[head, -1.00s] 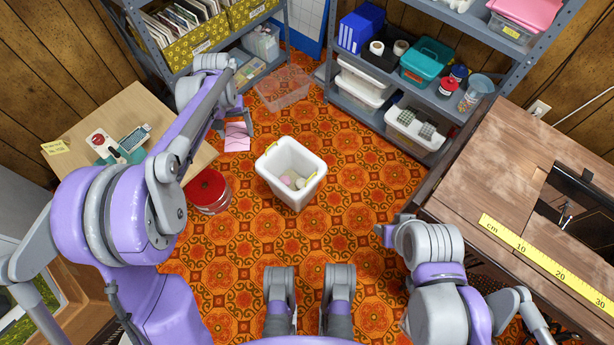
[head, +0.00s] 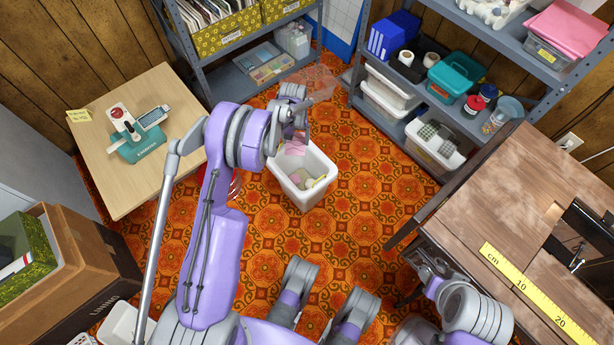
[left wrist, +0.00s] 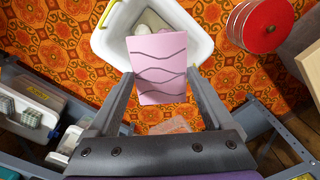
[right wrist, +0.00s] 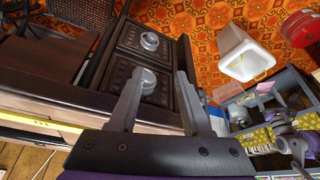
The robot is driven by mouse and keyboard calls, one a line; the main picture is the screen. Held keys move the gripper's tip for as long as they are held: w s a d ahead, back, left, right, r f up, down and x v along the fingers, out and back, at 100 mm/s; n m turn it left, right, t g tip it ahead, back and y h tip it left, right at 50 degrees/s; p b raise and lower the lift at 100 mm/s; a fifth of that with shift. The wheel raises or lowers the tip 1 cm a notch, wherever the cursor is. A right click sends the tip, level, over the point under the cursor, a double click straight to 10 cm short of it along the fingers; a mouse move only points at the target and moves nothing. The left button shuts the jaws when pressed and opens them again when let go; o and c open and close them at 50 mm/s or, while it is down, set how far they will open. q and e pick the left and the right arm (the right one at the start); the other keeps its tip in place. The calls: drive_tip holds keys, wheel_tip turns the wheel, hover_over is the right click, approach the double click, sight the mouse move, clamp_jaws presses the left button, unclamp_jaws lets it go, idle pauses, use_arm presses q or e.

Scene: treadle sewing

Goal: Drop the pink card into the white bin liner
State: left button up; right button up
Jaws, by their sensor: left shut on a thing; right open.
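The pink card (left wrist: 158,62) has dark wavy lines and is held between the fingers of my left gripper (left wrist: 160,85), which is shut on it. The white bin liner lines the white bin (head: 325,190), which stands on the floor with a few small items inside. In the left wrist view, the card overlaps the near rim of the bin (left wrist: 112,42). In the head view, the card (head: 296,148) shows at the bin's back left rim, partly hidden by my left arm. My right gripper (right wrist: 160,100) is open and empty, beside the wooden sewing table.
A red-lidded tin (left wrist: 262,25) stands near the bin. A clear tray (head: 315,82) lies on the floor behind. Grey shelves (head: 352,95), a light wood table (head: 95,150) and the sewing table (head: 490,190) surround the open patterned floor.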

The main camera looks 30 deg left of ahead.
sight(296, 143)
use_arm(q)
wheel_tip(296, 143, down, 5)
drive_tip(key=shift+r+b, duration=0.1)
drive_tip(key=shift+b, duration=0.9)
drive_tip(key=o, duration=1)
drive_tip(key=shift+o, duration=0.2)
drive_tip(key=shift+r, duration=0.1)
wheel_tip(296, 143, up, 11)
drive_tip(key=shift+f+p, duration=0.2)
drive_tip(key=shift+p, duration=1)
